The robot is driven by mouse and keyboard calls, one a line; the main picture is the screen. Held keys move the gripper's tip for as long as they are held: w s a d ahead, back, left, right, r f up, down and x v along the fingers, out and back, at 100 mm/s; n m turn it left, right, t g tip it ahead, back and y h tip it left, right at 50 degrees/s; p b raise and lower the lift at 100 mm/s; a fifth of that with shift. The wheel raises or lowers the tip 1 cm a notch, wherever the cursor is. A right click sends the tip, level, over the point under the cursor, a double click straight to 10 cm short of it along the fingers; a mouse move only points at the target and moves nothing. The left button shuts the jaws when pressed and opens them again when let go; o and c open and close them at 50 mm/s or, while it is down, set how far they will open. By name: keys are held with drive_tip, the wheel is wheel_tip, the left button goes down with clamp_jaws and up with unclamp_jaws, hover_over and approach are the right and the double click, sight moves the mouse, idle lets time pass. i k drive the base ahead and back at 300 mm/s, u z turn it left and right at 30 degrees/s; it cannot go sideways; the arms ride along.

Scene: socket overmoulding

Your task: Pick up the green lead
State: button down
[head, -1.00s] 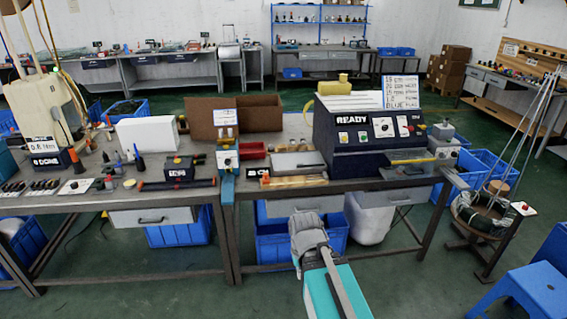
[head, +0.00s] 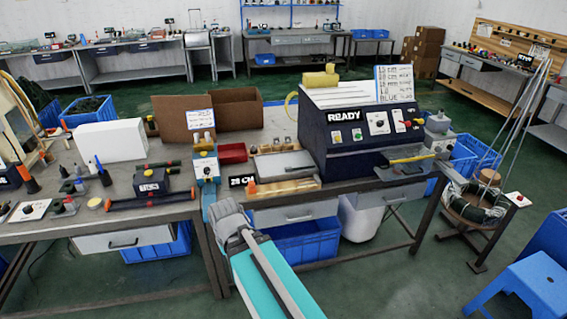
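I cannot single out one green lead in the head view. Dark green coiled cable (head: 470,212) lies in the round basket of a stand at the right. More dark green material (head: 88,105) fills a blue bin behind the left bench. My gripper end (head: 230,212) is grey, at the front edge of the workbench, below the small blue-and-white device. It is far to the left of the basket. The fingers do not show clearly, and I see nothing held.
The workbench (head: 265,203) carries a dark machine marked READY (head: 345,117), a blue-and-white device (head: 205,167), a red tray (head: 232,153) and a wooden block (head: 285,188). Blue bins stand beneath. A blue stool (head: 530,285) is at the front right. Green floor is open between bench and stool.

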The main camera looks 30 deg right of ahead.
sight(287, 168)
drive_tip(key=z, duration=0.35)
drive_tip(key=i, duration=0.95)
drive_tip(key=z, duration=0.7)
